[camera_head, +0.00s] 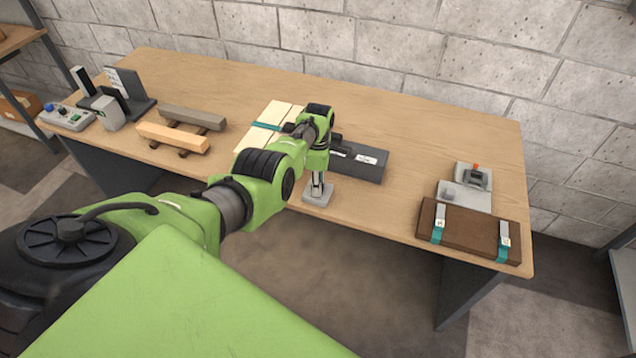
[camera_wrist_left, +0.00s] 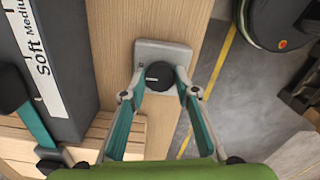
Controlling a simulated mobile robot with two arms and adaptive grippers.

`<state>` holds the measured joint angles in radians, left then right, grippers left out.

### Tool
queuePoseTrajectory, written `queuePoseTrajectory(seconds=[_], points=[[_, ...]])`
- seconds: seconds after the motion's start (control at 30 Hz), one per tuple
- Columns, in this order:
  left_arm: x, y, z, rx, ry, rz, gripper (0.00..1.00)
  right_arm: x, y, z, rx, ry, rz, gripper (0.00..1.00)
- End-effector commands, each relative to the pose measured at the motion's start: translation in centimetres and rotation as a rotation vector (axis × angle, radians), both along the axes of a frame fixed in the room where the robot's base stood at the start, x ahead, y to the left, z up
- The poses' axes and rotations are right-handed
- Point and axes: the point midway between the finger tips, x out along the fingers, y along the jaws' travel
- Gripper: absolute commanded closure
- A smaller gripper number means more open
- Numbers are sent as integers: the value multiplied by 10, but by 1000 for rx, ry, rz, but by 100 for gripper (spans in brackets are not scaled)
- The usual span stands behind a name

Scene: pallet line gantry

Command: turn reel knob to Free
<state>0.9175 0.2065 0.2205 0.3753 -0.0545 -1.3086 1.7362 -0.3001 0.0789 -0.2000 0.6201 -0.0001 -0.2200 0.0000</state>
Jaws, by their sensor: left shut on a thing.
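The reel knob (camera_wrist_left: 159,74) is a round black knob on a square light grey base (camera_wrist_left: 147,50) at the table's front edge. In the head view the grey base (camera_head: 316,198) shows below my left gripper (camera_head: 317,187), and the knob is mostly hidden. In the left wrist view my left gripper (camera_wrist_left: 160,80) points down with one teal finger on each side of the knob, shut on it. No Free mark can be read on the base. My right gripper is in neither view.
A dark box (camera_head: 372,165) with white labels reading "Soft" and "Medium" stands close behind the knob. Strapped pale planks (camera_head: 275,112) lie to its left. A brown block (camera_head: 470,229) with teal straps lies at the right end. The table between is clear.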

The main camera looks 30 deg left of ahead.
Motion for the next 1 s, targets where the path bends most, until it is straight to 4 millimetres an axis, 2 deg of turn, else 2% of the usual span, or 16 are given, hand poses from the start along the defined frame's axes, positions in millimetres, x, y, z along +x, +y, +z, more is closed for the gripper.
queuePoseTrajectory(seconds=[0.07,0.1,0.17,0.67,0.87,1.0], points=[[1,0,1,0,-2,2,93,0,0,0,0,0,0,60],[1,0,1,0,-2,2,69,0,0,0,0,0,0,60],[1,0,1,0,-2,2,55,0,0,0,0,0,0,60],[1,0,5,0,-2,0,55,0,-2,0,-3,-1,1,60],[1,0,20,0,-3,-1,55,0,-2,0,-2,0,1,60],[2,0,40,1,-5,-1,55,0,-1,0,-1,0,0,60]])
